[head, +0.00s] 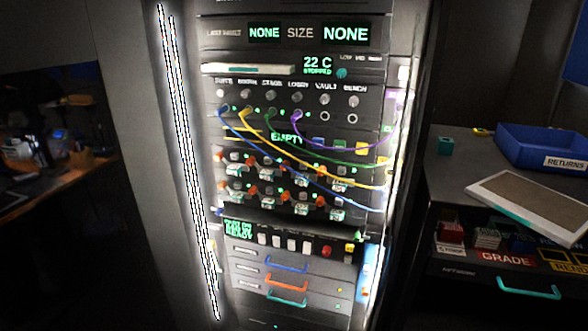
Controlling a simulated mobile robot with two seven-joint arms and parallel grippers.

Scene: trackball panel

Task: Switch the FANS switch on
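A tall rack (210,150) of panels stands in the middle of the head view. No label reading FANS is legible, so I cannot tell which switch it is. A low panel with a green text display (238,229) carries a row of pale rocker-like switches (292,244), a red button (327,251) and a yellow one (350,248). Higher up, two rows of small orange-and-white controls (265,199) sit among green lights. A display (317,66) reads 22 C, STOPPED. Neither of my grippers is in view.
Blue, yellow, green and purple cables (340,187) hang across the rack's middle. Drawers with coloured handles (286,265) lie below.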

